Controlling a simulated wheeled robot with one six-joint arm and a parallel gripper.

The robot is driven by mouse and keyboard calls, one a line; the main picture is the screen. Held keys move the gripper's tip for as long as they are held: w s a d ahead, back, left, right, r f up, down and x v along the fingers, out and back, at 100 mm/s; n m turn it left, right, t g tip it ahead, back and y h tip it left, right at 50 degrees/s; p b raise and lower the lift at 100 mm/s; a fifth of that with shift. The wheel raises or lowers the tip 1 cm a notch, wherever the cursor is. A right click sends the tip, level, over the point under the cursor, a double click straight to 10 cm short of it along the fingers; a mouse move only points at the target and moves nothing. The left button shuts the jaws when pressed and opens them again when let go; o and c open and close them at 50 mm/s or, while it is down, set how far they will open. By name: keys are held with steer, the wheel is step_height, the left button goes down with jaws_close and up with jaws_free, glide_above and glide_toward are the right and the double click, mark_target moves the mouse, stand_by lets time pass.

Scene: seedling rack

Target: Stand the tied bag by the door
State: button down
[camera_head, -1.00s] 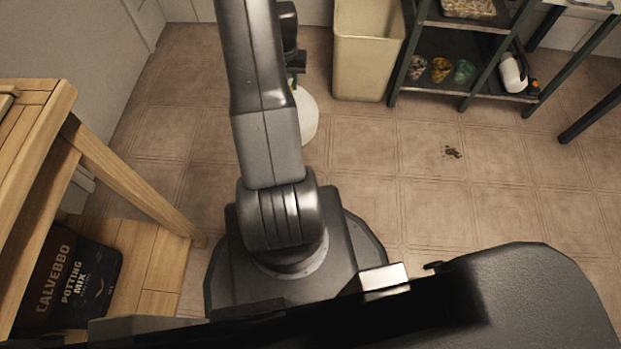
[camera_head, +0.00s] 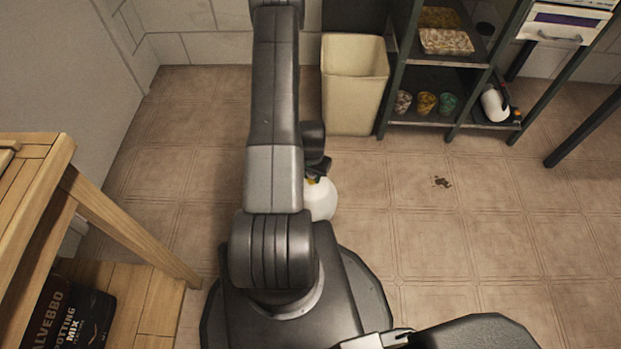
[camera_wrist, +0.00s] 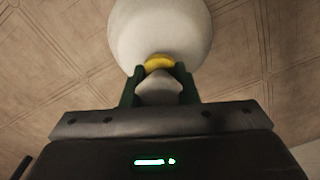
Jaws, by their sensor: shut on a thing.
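The tied bag (camera_head: 321,199) is white and rounded with a yellow tie at its neck. It shows in the head view just right of my arm, partly hidden behind the arm. In the wrist view the bag (camera_wrist: 160,32) hangs beyond the fingers. My gripper (camera_wrist: 159,82) is shut on the bag's neck, just on the near side of the yellow tie (camera_wrist: 159,62). Whether the bag touches the floor cannot be told. No door is clearly identifiable; a plain pale panel (camera_head: 60,60) stands at the left.
A cream bin (camera_head: 352,95) stands against the back wall, beside a dark shelf rack (camera_head: 425,82) with pots and a white bottle (camera_head: 494,103). A wooden bench (camera_head: 130,230) with a potting mix bag (camera_head: 68,318) is at the left.

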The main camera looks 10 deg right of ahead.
mark_target(312, 184)
steer(key=shift+f+b, duration=0.55)
steer(key=shift+f, duration=2)
steer(key=shift+f, duration=0.2)
steer(key=c, duration=1.1)
jaws_free()
step_height(312, 184, up, 12)
steer(key=p, duration=0.3)
steer(key=shift+r, duration=0.15)
